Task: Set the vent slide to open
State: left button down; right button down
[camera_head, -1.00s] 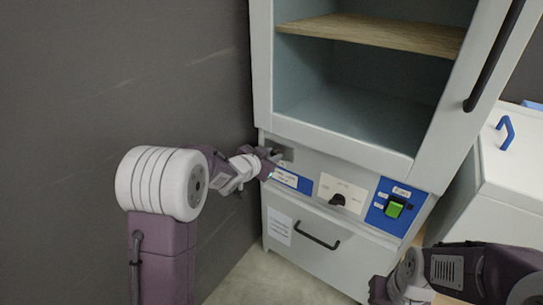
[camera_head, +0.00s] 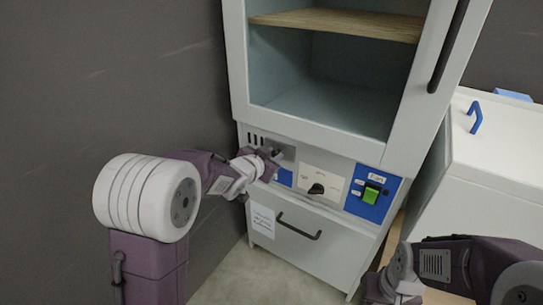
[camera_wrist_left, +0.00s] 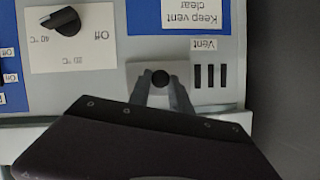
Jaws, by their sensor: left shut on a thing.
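The vent slide is on the panel below the cabinet's open compartment. Its grey plate (camera_head: 288,152) and dark round knob (camera_wrist_left: 160,78) sit beside several dark vent slots, uncovered in the head view (camera_head: 255,139) and the left wrist view (camera_wrist_left: 210,76). A "Vent" label (camera_wrist_left: 204,44) is by the slots. My left gripper (camera_head: 273,160) is at the slide, its fingers (camera_wrist_left: 161,92) shut on the knob from both sides. My right gripper (camera_head: 392,292) is low at the right, partly cut off, and its fingers cannot be made out.
A dial (camera_head: 317,189) and a green switch (camera_head: 371,195) are right of the slide. A drawer with a dark handle (camera_head: 298,227) is below. A dark wall (camera_head: 110,80) stands close on the left. A white bin with a blue handle (camera_head: 476,117) is at the right.

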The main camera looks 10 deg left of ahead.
pick_arm(q)
jog(key=shift+s+d+f, duration=0.1)
jog(key=shift+d+f, duration=0.05)
jog(key=shift+d, duration=0.05)
jog(key=c, duration=1.2)
grip_release()
jog(key=shift+c, duration=0.2)
jog(key=shift+o, duration=0.3)
jog(key=shift+d, duration=0.15)
jog(key=p+v, duration=0.3)
jog(key=v, duration=0.6)
